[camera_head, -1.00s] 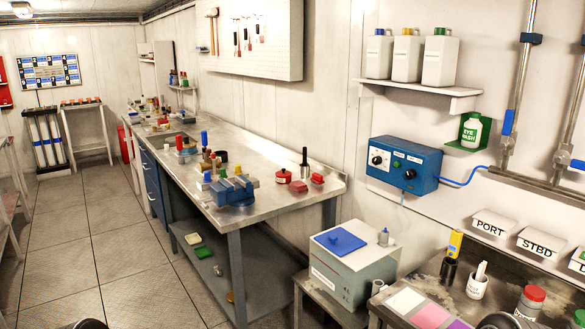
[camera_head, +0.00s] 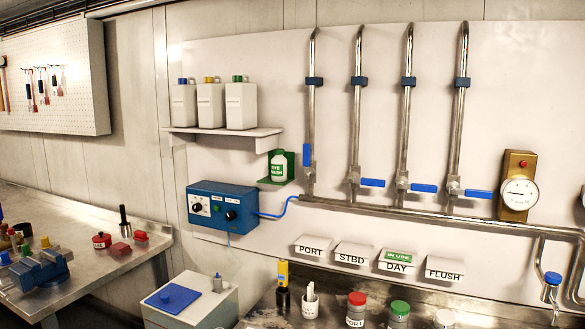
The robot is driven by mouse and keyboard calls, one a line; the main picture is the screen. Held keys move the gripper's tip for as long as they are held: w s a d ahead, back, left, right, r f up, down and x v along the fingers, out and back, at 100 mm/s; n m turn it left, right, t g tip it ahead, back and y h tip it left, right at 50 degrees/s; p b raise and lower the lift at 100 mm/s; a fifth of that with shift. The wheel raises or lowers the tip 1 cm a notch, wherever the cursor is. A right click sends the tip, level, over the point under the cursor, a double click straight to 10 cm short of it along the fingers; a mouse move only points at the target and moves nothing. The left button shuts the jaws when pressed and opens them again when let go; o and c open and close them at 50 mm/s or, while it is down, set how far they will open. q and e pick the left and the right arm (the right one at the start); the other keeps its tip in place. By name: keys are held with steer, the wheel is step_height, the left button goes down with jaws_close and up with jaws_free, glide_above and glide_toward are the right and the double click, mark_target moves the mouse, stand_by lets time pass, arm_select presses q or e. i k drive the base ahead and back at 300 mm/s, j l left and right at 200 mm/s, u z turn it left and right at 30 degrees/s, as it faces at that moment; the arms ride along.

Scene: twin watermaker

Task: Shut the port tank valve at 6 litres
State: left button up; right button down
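Four vertical steel pipes come down the wall to a horizontal manifold, each with a blue lever valve. The leftmost lever (camera_head: 308,154) stands upright, in line with its pipe. The second lever (camera_head: 372,182), third lever (camera_head: 424,188) and fourth lever (camera_head: 479,194) lie horizontal, across their pipes. A PORT card (camera_head: 313,246) is below the leftmost valve, with STBD, DAY and FLUSH cards to its right. A brass-cased round gauge (camera_head: 519,193) is at right; its reading is too small to tell. No litre display is legible. Neither gripper is in view.
A blue control box (camera_head: 222,204) is on the wall, under a shelf (camera_head: 225,136) of white bottles. A steel bench below holds a red-lidded jar (camera_head: 356,309), a green-lidded jar (camera_head: 399,314) and a pen cup (camera_head: 310,303). A blue-handled tap (camera_head: 552,284) is at far right.

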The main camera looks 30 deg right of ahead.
mark_target(306, 161)
steer(key=z, duration=1.75)
